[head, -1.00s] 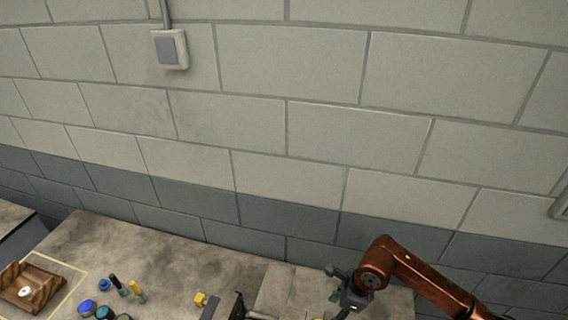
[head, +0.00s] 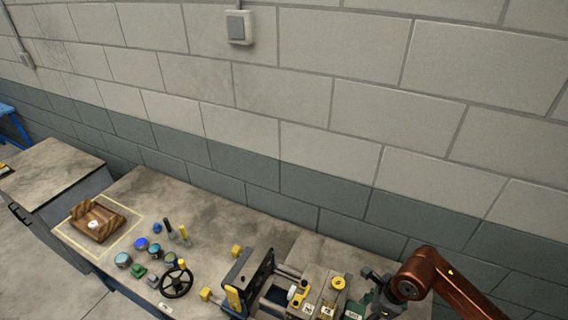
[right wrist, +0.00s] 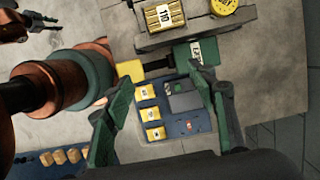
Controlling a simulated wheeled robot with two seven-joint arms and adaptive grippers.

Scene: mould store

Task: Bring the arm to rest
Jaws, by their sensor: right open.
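My right arm, copper-coloured, comes in at the lower right of the head view. Its gripper (head: 376,294) is over the right part of the bench (head: 228,222), partly cut off by the lower edge. In the right wrist view the right gripper (right wrist: 162,88) has its two green fingers apart, with nothing held between them. Beyond the fingers lies a blue tray (right wrist: 160,133) with yellow labelled blocks (right wrist: 147,92) and a grey piece. My left gripper cannot be made out in the head view.
A black fixture (head: 248,280), a handwheel (head: 176,282) and labelled blocks (head: 328,309) crowd the bench front. A wooden tray (head: 98,221) and several round coloured pieces (head: 141,244) stand left. A block wall (head: 300,105) closes the back. Bare bench lies along the back.

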